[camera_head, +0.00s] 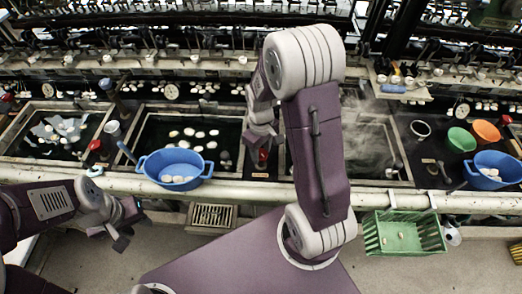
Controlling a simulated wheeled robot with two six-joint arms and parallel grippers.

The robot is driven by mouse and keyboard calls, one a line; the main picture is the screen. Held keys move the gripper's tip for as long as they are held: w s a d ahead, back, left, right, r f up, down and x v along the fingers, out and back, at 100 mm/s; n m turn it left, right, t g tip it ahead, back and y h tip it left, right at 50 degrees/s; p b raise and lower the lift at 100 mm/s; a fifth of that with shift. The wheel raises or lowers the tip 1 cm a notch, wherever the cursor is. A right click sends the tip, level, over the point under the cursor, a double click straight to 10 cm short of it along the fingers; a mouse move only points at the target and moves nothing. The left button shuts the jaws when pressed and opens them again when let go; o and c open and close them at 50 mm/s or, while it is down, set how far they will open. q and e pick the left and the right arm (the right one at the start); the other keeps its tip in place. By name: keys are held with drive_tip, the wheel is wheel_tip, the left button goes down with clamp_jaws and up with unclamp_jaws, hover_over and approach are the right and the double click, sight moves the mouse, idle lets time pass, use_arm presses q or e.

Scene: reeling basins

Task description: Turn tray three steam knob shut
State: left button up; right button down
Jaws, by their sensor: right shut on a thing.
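A red steam knob (263,156) sits on the ledge between the middle basin and the steaming right basin (392,178). My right gripper (262,147) reaches down over it and is shut on it, hiding most of the knob. Steam hangs over the right basin, which is partly hidden behind my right arm. Another red knob (95,146) is between the left basin (12,133) and the middle basin (143,122). My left gripper (109,238) is open and empty in front of the bench at the lower left.
A blue tub (175,183) stands at the middle basin's front edge. A green crate (376,236) hangs from the front rail at right. Another blue tub (494,182), a green bowl (461,139) and an orange bowl (486,131) are at far right. Reeling machinery fills the back.

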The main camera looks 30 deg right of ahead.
sight(261, 153)
drive_tip(key=m+p, duration=0.1)
drive_tip(key=m, duration=0.2)
drive_tip(key=shift+r, duration=0.15)
drive_tip(key=shift+w+m+p, duration=0.15)
drive_tip(key=shift+m+p, duration=0.6)
drive_tip(key=shift+m, duration=1.25)
drive_tip(key=c, duration=0.8)
unclamp_jaws()
drive_tip(key=shift+c, duration=0.2)
wheel_tip(261, 153, up, 9)
